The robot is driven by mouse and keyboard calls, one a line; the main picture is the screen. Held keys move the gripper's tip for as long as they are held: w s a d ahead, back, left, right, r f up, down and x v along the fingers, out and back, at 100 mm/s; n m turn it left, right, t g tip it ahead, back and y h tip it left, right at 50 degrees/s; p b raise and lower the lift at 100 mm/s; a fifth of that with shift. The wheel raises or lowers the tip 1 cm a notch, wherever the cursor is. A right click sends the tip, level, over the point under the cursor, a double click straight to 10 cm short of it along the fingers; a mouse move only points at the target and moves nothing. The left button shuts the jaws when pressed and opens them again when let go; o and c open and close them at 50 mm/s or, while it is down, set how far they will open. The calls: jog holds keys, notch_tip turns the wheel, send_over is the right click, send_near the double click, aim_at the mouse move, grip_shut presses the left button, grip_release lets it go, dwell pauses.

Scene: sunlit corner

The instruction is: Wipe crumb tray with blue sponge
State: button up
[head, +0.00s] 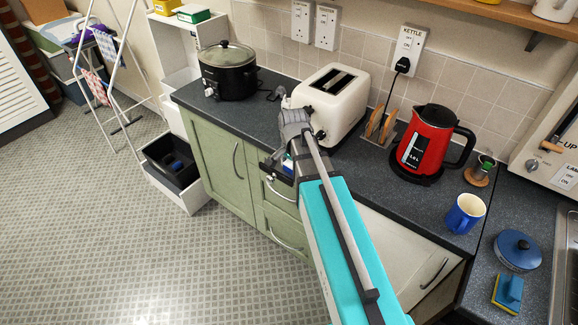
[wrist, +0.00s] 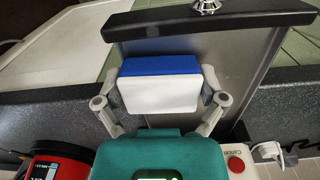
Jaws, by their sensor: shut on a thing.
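My gripper (wrist: 161,93) is shut on a sponge (wrist: 160,66) with a blue layer and a white layer, one finger on each side. The sponge is over the crumb tray (wrist: 225,75), a grey metal tray with a black front edge and a silver knob. I cannot tell whether sponge and tray touch. In the head view the crumb tray (head: 275,173) juts past the counter's front edge, before the white toaster (head: 330,98). There my gripper (head: 287,160) is small and partly hidden by my arm, with only a bit of blue and white sponge showing.
A red kettle (head: 428,145), a toast rack (head: 378,128) and a blue mug (head: 465,213) stand right of the toaster. A black slow cooker (head: 229,75) stands to its left. A yellow and blue sponge (head: 507,293) lies at far right. The floor at left is open.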

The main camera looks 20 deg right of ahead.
aim_at(279, 165)
jog(key=shift+s+d, duration=0.55)
jog(key=shift+s, duration=0.2)
jog(key=shift+f, duration=0.1)
dwell(0.3)
jog(key=shift+w+a, duration=0.55)
jog(key=shift+w, duration=0.25)
jog(key=shift+w+a, duration=0.5)
jog(key=shift+w, duration=0.25)
jog(key=shift+w+a, duration=0.55)
jog(key=shift+w, duration=0.15)
jog(key=shift+w+a, duration=0.5)
jog(key=shift+w, duration=0.2)
jog(key=shift+w+a, duration=0.1)
jog(key=shift+w, duration=0.05)
